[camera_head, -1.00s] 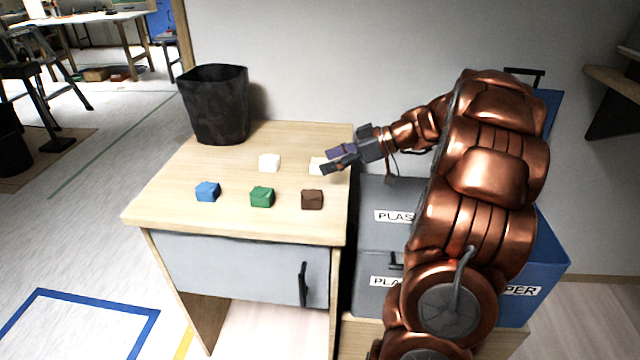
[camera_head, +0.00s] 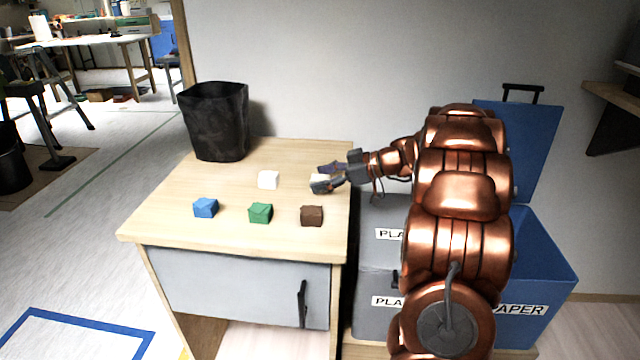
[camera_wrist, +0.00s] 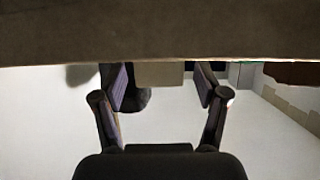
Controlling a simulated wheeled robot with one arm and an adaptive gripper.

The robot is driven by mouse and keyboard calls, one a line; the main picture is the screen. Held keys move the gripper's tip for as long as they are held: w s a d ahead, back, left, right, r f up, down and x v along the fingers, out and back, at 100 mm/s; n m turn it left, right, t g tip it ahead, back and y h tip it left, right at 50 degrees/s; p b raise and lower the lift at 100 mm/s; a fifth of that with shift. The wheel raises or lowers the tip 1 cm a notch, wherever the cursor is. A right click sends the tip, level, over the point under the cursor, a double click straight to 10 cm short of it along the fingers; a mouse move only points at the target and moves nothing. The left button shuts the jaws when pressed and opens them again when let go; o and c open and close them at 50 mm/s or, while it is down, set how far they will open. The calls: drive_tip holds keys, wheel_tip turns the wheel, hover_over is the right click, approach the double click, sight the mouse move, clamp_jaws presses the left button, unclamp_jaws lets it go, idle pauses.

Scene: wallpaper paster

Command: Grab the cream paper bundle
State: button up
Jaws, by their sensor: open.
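The cream paper bundle (camera_head: 320,178) sits on the wooden table near its right side, partly hidden by my fingers. In the wrist view the bundle (camera_wrist: 160,74) shows as a pale block between the two fingertips, against the tabletop, which fills the top of that picture. My gripper (camera_head: 319,177) is low over the table and open, with one finger on each side of the bundle. In the wrist view my gripper (camera_wrist: 161,82) shows gaps between the fingers and the bundle.
A white bundle (camera_head: 268,180) lies left of the gripper. Blue (camera_head: 205,208), green (camera_head: 260,213) and brown (camera_head: 311,216) bundles lie along the front. A black bin (camera_head: 215,122) stands at the back left. Labelled boxes (camera_head: 379,264) stand right of the table.

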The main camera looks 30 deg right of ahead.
drive_tip(key=shift+w+a+f, duration=0.3)
drive_tip(key=shift+w+a, duration=0.15)
drive_tip(key=c, duration=1)
